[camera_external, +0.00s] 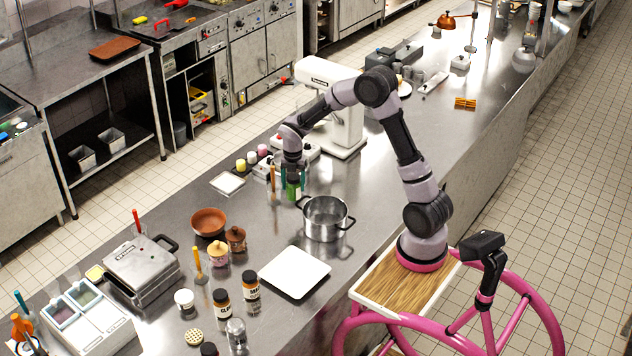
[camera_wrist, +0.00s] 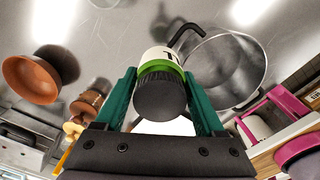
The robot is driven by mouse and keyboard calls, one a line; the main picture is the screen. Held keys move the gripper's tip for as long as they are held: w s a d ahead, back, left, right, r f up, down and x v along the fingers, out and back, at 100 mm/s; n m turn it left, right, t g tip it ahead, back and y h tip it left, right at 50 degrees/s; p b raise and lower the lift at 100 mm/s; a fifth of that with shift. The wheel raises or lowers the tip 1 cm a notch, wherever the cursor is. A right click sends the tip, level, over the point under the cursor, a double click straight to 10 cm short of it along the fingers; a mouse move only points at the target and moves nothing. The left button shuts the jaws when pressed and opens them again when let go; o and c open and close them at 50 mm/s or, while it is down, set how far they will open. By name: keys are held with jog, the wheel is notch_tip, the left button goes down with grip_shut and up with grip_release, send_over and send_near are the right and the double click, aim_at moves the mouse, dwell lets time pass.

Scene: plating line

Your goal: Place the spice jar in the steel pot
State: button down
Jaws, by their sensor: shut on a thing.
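My gripper (camera_external: 291,186) is shut on a spice jar (camera_external: 293,192) with a green band. In the wrist view the jar (camera_wrist: 160,88) stands between my green fingers (camera_wrist: 162,102), its dark lid toward the camera and its white label partly visible. The steel pot (camera_external: 325,221) stands open on the counter, just right of the jar in the external view. In the wrist view the pot (camera_wrist: 238,62) is beyond and to the right of the jar, with its black handle close to the jar. The jar is outside the pot; its height above the counter is hard to tell.
A white square plate (camera_external: 294,271) lies in front of the pot. A brown bowl (camera_external: 209,221) and several jars, including a dark-labelled one (camera_external: 251,284), stand to the left. A white stand mixer (camera_external: 332,105) stands behind. Some bare counter (camera_external: 262,222) lies left of the pot.

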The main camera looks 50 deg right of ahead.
jog(key=s+d+n, duration=0.3)
jog(key=s, duration=0.8)
send_near(325, 219)
jog(key=shift+s+a+f, duration=0.65)
jog(key=shift+a+f, duration=0.1)
jog(key=shift+a, duration=0.15)
jog(key=shift+s+a+f, duration=0.6)
jog(key=shift+a+f, duration=0.2)
jog(key=shift+a, duration=0.1)
jog(key=shift+f, duration=0.15)
grip_release()
